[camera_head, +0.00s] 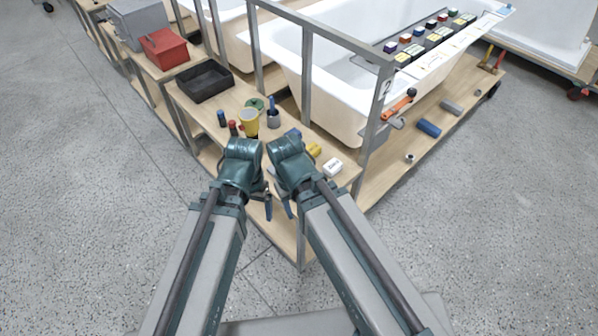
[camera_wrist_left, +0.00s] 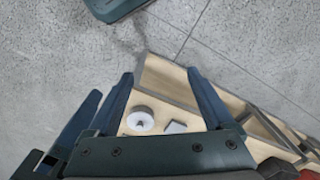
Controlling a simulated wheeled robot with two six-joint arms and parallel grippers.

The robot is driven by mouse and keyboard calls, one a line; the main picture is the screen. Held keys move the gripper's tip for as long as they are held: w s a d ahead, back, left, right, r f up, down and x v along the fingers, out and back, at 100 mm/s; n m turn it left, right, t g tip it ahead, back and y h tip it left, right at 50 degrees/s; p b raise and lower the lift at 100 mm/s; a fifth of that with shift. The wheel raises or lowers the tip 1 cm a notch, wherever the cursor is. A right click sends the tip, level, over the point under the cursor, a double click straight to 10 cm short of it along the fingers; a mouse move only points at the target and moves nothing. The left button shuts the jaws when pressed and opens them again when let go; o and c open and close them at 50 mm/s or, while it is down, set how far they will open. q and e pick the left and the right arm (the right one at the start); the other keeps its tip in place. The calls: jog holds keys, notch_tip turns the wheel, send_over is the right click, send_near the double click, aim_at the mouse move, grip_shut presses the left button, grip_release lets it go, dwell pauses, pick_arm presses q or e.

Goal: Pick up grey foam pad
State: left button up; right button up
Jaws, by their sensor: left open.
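In the left wrist view a small flat light-grey square piece (camera_wrist_left: 175,127), which may be the grey foam pad, lies on a wooden shelf beside a white disc (camera_wrist_left: 140,121) with a dark mark. My left gripper (camera_wrist_left: 160,76) is open, its two blue-grey fingers apart with nothing between them, and the square lies nearer its palm in the picture. In the head view my left gripper (camera_head: 279,208) hangs beside the bench's front corner. I cannot make out the pad there. My right wrist (camera_head: 290,160) is close to the left one; its fingers cannot be made out.
The wooden bench (camera_head: 205,112) holds a black tray (camera_head: 206,82), a yellow cup (camera_head: 249,122), a white labelled block (camera_head: 332,167) and small bottles. A metal post (camera_head: 374,125) rises by the white bathtub (camera_head: 330,95). A red box (camera_head: 165,49) stands behind. The floor left is clear.

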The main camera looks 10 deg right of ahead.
pick_arm(q)
jog(key=shift+o, duration=0.7)
jog(key=w+d+f+m+h+b, duration=0.1)
jog(key=w+f+h+b, duration=0.2)
jog(key=f+b, duration=0.3)
jog(key=shift+w+d+f+m, duration=0.3)
jog(key=shift+d+f+m, duration=0.1)
jog(key=shift+f, duration=0.15)
jog(key=m+t+h+b, duration=0.5)
jog(key=t+h+b, duration=0.35)
jog(key=b, duration=0.95)
send_near(273, 172)
jog(key=shift+g, duration=0.25)
jog(key=w+d+b, duration=0.1)
jog(key=w+d+f+b, duration=0.1)
jog(key=w+d+b, duration=0.1)
jog(key=shift+w+d, duration=0.2)
jog(key=shift+s+b+x, duration=0.1)
jog(key=shift+b+x, duration=0.55)
jog(key=shift+x, duration=0.65)
jog(key=shift+s+b+x, duration=0.15)
jog(key=shift+b+x, duration=0.45)
jog(key=shift+x, duration=0.7)
jog(key=shift+d, duration=0.15)
